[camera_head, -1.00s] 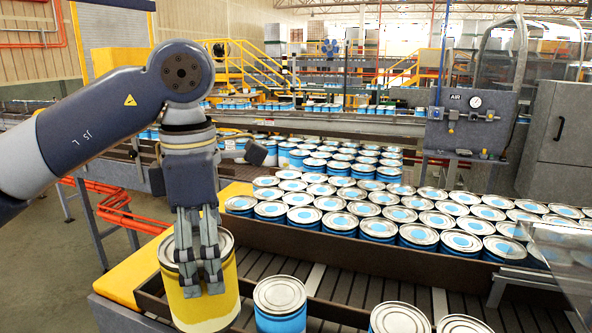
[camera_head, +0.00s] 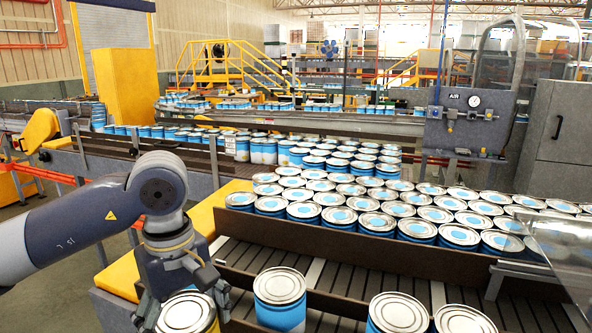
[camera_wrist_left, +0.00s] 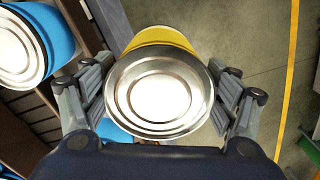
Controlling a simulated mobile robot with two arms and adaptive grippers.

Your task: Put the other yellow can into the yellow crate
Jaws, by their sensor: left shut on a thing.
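A yellow can (camera_head: 187,315) with a silver lid is at the bottom edge of the head view, its lower part cut off by the frame. My left gripper (camera_head: 185,303) is shut on it, one finger on each side of the lid. In the left wrist view the can (camera_wrist_left: 158,38) lies between the fingers of the gripper (camera_wrist_left: 160,95), lid facing the camera, with grey floor beyond it. I cannot tell how high it is held. No yellow crate can be made out. My right gripper is not in view.
A blue can (camera_head: 280,300) stands just right of the held can on the roller conveyor (camera_head: 350,285). More blue cans fill the lane behind a dark rail (camera_head: 330,257). A yellow edge panel (camera_head: 124,272) borders the conveyor on the left. A clear panel (camera_head: 560,255) is at the right.

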